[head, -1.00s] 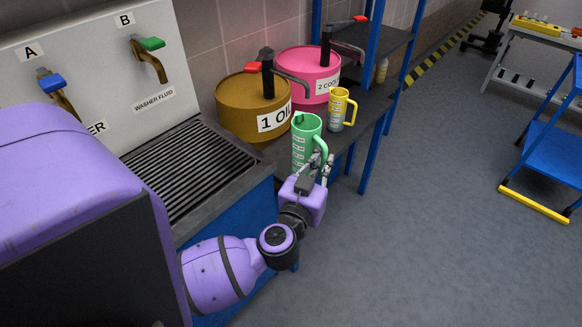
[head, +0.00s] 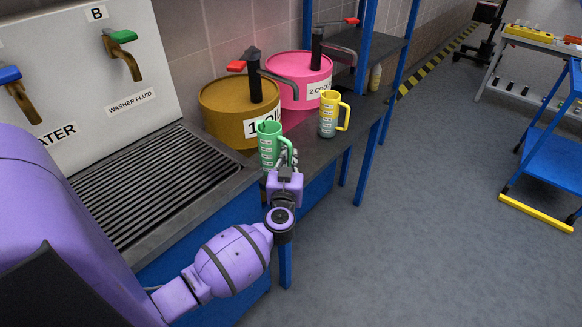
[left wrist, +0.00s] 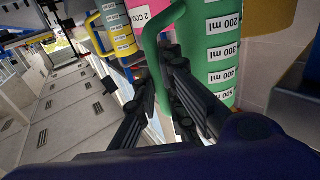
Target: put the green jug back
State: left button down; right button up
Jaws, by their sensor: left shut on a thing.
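The green jug (head: 268,146) is upright at the front of the dark counter, before the brown 1 OIL drum (head: 238,108). My left gripper (head: 286,160) is shut on the jug's handle at its right side. In the left wrist view the fingers (left wrist: 165,95) close around the green handle, and the green jug (left wrist: 208,50) fills the upper right with its ml labels. I cannot tell whether the jug's base touches the counter. My right gripper is not in view.
A yellow jug (head: 329,116) stands on the counter right of the green one. A pink drum (head: 300,82) stands behind it. A drain grate (head: 150,190) and wall taps are at the left. Blue shelf posts (head: 366,150) rise at the right. Open floor lies further right.

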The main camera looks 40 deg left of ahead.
pick_arm(q)
notch_tip(320, 180, down, 3)
jog(key=shift+r+b, duration=0.2)
jog(key=shift+b, duration=0.15)
jog(key=shift+r, duration=0.1)
jog(key=shift+f, duration=0.2)
jog(key=c, duration=1.8)
grip_release()
jog(key=shift+c, duration=0.2)
jog(key=shift+r, duration=0.15)
